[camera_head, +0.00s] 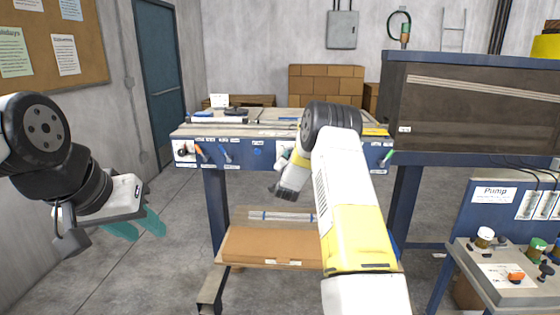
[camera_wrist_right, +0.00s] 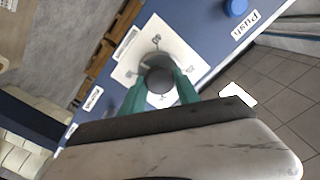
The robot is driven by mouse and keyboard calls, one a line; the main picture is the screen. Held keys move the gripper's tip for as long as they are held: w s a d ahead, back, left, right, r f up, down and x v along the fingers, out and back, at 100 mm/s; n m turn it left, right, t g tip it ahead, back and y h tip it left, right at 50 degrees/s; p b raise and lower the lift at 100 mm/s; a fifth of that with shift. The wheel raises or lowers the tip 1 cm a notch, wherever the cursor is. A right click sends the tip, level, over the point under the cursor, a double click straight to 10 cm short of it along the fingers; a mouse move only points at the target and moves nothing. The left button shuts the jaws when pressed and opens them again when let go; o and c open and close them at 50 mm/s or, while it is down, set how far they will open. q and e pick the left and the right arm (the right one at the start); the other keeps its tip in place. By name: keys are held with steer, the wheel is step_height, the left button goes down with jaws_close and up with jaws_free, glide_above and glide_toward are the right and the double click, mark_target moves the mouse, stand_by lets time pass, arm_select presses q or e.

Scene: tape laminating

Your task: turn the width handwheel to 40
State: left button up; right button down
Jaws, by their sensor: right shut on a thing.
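The width handwheel is a dark round knob (camera_wrist_right: 158,72) on a white square plate (camera_wrist_right: 130,62) on the blue front panel, seen in the right wrist view. My right gripper (camera_wrist_right: 160,88) has its two green fingers on either side of the knob and is shut on it. In the head view my right gripper (camera_head: 290,178) is at the bench's front panel, and my arm and gripper hide the knob. My left gripper (camera_head: 140,225) hangs at the left, away from the bench, its teal fingers apart and empty.
The blue bench (camera_head: 240,147) has another black knob (camera_head: 183,149) at its left end and a blue push button (camera_wrist_right: 235,8) near the gripped one. A dark cabinet (camera_head: 470,105) and pump panel (camera_head: 495,285) stand at the right. The floor at left is clear.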

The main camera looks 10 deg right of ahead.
steer(key=m, duration=1)
steer(key=shift+f, duration=0.2)
steer(key=shift+m, duration=0.4)
steer(key=c, duration=0.9)
jaws_free()
steer(key=v, duration=0.7)
steer(key=shift+s, duration=0.4)
steer(key=shift+a+r, duration=0.15)
